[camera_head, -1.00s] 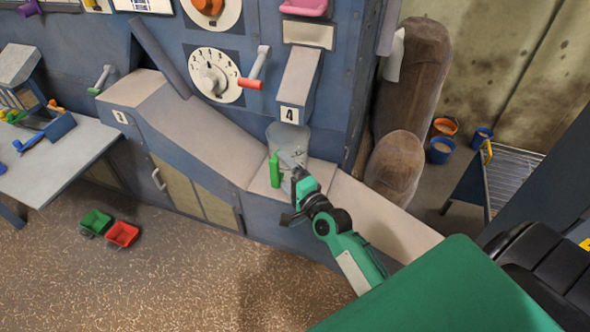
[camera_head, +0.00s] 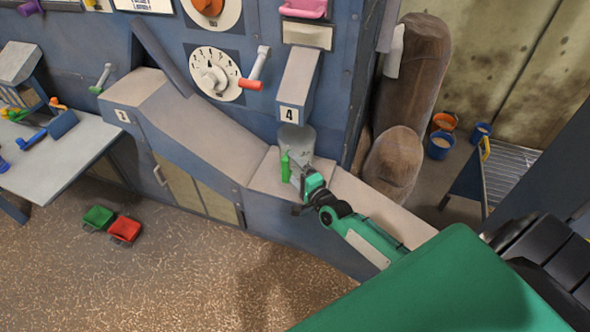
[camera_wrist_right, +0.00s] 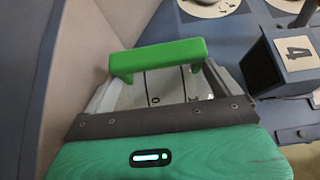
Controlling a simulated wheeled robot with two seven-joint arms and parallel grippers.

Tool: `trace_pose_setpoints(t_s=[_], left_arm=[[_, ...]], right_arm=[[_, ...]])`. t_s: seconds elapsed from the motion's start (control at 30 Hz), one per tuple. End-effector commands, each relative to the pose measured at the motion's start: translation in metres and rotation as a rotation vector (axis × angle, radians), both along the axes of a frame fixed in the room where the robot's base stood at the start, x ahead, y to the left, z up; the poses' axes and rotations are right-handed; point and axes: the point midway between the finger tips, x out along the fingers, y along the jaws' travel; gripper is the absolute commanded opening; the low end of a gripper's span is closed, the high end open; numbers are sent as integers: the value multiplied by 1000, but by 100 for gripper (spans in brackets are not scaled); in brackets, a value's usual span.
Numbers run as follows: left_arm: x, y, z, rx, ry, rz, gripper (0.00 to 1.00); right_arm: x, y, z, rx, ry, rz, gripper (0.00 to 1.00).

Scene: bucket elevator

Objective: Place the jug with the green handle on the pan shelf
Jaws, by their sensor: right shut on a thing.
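The jug (camera_head: 298,140) is a grey metal vessel with a green handle (camera_head: 285,166). It is at the ledge (camera_head: 262,178) under the spout marked 4 (camera_head: 290,90). My right gripper (camera_head: 293,172) is at the handle side of the jug and shut on it. In the right wrist view the green handle (camera_wrist_right: 158,56) lies across the ends of my right gripper's fingers (camera_wrist_right: 150,95). The jug's body is mostly hidden there. I cannot tell whether its base touches the ledge. My left gripper is not in view. I cannot pick out the pan shelf for sure.
A dial (camera_head: 214,75) and a red-ended crank (camera_head: 252,82) are on the blue wall above. Brown sacks (camera_head: 393,165) stand right of the ledge. A grey table (camera_head: 55,160) is at left. Green (camera_head: 98,216) and red (camera_head: 124,230) carts sit on the floor.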

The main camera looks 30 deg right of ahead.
Motion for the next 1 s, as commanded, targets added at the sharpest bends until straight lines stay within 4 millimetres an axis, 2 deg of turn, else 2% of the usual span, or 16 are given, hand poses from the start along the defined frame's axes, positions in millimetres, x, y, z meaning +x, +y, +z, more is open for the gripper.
trace_pose_setpoints(t_s=[0.33, 0.37, 0.4, 0.73, 1.0], left_arm=[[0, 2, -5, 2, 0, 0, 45], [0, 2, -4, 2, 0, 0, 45], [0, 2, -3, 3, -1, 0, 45], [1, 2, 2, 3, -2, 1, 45], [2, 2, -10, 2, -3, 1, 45]], right_arm=[[0, 0, -5, 0, -2, 0, 62], [0, 0, -4, 1, -1, 0, 98], [0, 1, -3, 1, -1, 0, 100], [0, 0, 3, 1, -1, 0, 100], [-39, -3, -4, 2, 2, 1, 100]])
